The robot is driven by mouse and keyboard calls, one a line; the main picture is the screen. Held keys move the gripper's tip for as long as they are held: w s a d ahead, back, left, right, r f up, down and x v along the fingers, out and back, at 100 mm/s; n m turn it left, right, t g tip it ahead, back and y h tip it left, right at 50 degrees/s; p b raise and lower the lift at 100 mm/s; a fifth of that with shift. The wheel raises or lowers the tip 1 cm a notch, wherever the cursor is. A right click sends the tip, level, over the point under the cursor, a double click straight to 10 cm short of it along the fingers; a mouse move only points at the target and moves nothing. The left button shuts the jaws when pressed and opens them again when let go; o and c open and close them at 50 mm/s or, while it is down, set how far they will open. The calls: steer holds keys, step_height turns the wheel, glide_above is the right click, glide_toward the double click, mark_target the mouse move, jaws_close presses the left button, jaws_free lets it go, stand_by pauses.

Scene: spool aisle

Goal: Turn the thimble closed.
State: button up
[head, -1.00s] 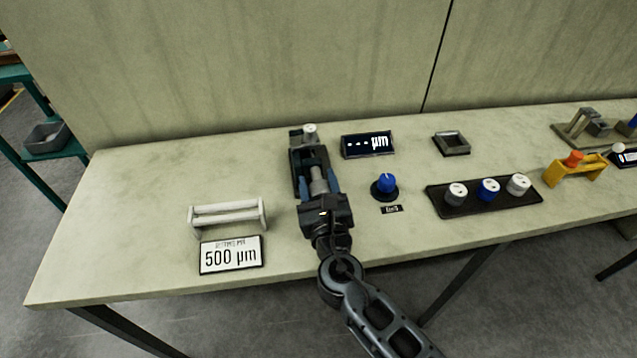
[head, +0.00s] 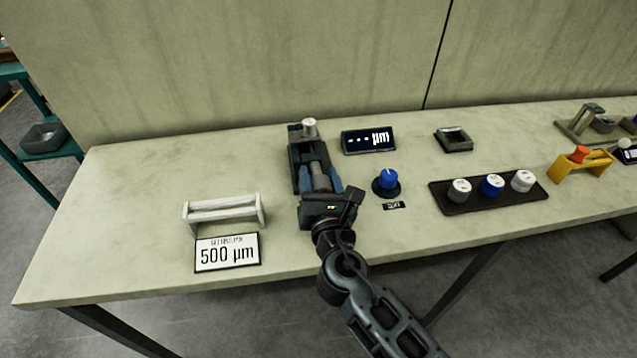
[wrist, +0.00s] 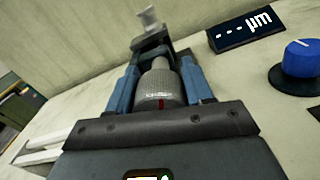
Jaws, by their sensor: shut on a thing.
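The thimble (wrist: 160,88) is a grey knurled cylinder with a red mark on its near end, seen in the wrist view. It also shows in the head view (head: 320,178), partly hidden by my gripper. My gripper (wrist: 161,84) is shut on it, with one blue finger on each side; in the head view it is in front of the device (head: 320,184). Beyond the thimble is the dark frame of the measuring device (head: 296,160), with a small pale spool (head: 309,127) at its far end. The display (head: 369,142) beside it reads "--- µm".
A blue knob (head: 387,180) stands right of my gripper. A white rack (head: 226,214) and a "500 µm" sign (head: 228,253) are at left. A black tray (head: 443,197) with 3 spools and an empty square dish (head: 453,139) are further right.

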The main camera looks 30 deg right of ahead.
steer(key=m+b, duration=0.1)
steer(key=m, duration=0.1)
steer(key=m+b, duration=0.1)
steer(key=m, duration=0.1)
steer(key=shift+f+m+b, duration=0.2)
steer(key=shift+m+b, duration=0.1)
steer(key=m+b, duration=0.3)
steer(key=m, duration=0.1)
steer(key=shift+d+f+m, duration=0.1)
steer(key=shift+d+m, duration=0.05)
steer(key=shift+m, duration=0.15)
steer(key=m+b, duration=0.4)
steer(key=m, duration=0.1)
steer(key=shift+f, duration=0.1)
steer(key=shift+m+b, duration=1.45)
steer(key=shift+m, duration=0.75)
steer(key=shift+d, duration=0.1)
steer(key=o, duration=1)
steer(key=b+v, duration=0.1)
steer(key=v, duration=0.5)
steer(key=shift+s, duration=0.35)
steer(key=shift+s+a, duration=0.35)
steer(key=shift+s, duration=0.2)
